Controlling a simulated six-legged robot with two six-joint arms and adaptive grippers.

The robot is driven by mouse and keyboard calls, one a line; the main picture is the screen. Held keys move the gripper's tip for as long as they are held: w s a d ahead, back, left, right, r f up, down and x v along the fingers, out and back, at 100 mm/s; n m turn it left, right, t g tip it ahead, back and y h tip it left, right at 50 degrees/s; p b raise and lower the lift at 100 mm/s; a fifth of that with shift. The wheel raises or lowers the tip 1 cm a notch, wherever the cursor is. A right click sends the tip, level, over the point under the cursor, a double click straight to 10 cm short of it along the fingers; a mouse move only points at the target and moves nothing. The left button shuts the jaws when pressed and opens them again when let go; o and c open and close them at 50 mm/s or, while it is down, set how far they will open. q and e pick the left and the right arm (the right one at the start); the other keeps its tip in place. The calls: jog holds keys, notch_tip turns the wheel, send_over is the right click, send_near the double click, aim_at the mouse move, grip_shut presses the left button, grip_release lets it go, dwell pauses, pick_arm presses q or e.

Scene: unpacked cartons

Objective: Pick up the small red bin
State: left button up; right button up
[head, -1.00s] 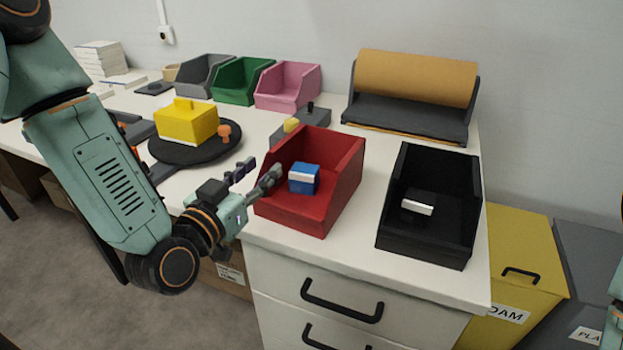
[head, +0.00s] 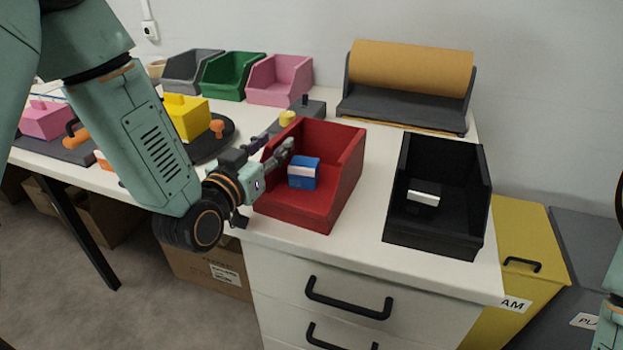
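The red bin (head: 335,195) stands on the white table near its front edge, with its low open front toward me. A blue box with a white label (head: 304,173) lies inside it. My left gripper (head: 272,148) is at the bin's left side, its fingers apart. One finger shows in front of the bin's interior and the other to the left of the bin. I cannot tell whether either touches the wall. The gripper hides part of the bin's left wall. Only a sliver of my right arm shows at the right edge; its gripper is out of view.
A black bin (head: 437,235) with a small white-topped item stands right of the red one. Grey (head: 190,72), green (head: 232,78) and pink (head: 279,80) bins and a brown paper roll (head: 412,70) stand behind. A yellow box (head: 185,115) sits on a dark round plate at left.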

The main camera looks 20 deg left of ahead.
pick_arm(q)
jog(key=shift+w+d, duration=0.25)
jog(key=shift+w, duration=0.65)
jog(key=shift+r, duration=0.1)
jog(key=shift+s+a, duration=0.1)
jog(key=shift+a, duration=0.05)
grip_shut()
